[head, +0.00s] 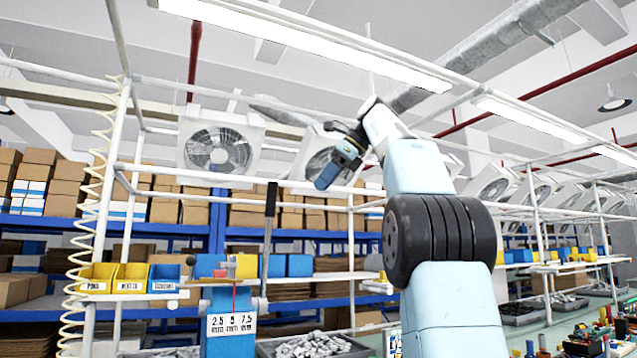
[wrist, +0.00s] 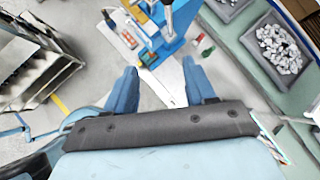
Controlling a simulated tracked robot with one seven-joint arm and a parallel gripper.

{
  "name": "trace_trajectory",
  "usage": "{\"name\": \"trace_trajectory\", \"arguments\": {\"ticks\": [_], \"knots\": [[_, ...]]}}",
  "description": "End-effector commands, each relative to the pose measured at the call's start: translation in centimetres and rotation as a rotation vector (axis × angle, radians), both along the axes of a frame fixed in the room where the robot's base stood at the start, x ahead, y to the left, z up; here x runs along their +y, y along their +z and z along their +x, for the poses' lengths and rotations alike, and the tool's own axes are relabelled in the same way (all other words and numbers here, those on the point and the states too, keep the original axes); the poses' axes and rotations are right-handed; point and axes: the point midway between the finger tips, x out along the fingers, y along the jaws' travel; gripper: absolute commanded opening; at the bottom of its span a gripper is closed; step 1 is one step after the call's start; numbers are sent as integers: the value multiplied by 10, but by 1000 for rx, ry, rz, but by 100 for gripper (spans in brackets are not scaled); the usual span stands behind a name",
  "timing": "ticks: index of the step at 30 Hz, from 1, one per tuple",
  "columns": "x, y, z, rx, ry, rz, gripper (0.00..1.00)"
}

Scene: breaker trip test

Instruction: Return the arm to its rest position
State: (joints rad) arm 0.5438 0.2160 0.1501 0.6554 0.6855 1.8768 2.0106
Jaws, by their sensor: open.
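My arm shows on the right of the head view, raised in light blue links with a black joint. My gripper (head: 326,178) is at its upper end, held high in the air left of the arm column, with blue fingers tilted downward. In the wrist view my gripper (wrist: 160,80) has its two blue fingers spread apart with nothing held between them. A blue test stand (head: 228,300) with a "2.5 5 7.5" label is at the lower middle of the head view. The stand (wrist: 155,45) also shows beyond the fingers in the wrist view, apart from them.
A black-gripped upright lever (head: 271,205) rises beside the stand. Yellow and blue bins (head: 130,278) sit at the left near a coiled white hose (head: 98,200). A tray of grey parts (wrist: 270,40) is at the right. White frame rails run near my arm.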

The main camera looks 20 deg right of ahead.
Motion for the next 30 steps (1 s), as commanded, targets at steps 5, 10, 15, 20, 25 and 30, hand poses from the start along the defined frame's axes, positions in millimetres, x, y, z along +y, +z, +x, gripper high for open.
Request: {"name": "trace_trajectory", "arguments": {"ticks": [5, 10, 15, 20, 25, 30], "knots": [[0, 0, 0, 0, 0, 0, 55], [0, 0, 0, 0, 0, 0, 55], [1, 0, 0, -2, 4, -3, 55], [14, -8, -3, -27, 44, -49, 55], [41, -32, -12, -91, 148, -170, 55], [66, -69, -30, -160, 289, -326, 55]]}}
